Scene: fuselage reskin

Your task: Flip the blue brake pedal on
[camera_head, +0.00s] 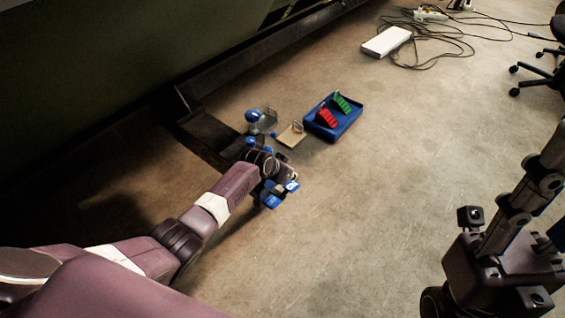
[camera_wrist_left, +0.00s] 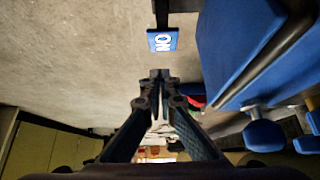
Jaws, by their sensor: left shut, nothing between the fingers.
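My left gripper (camera_head: 273,183) is beside blue parts near the middle of the head view. In the left wrist view its dark fingers (camera_wrist_left: 160,78) are shut with nothing between them. A small blue plate marked "ON" (camera_wrist_left: 162,41) is just beyond the fingertips, apart from them, on a dark bar. It also shows in the head view (camera_head: 291,187). A larger blue panel (camera_wrist_left: 232,40) fills the upper right of the wrist view; a blue piece (camera_head: 272,201) shows below the gripper. I cannot tell which blue part is the pedal.
Blue-knobbed parts (camera_head: 253,116) and a beige plate (camera_head: 291,135) stand nearby. A dark fuselage wall (camera_head: 120,60) bounds the left.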

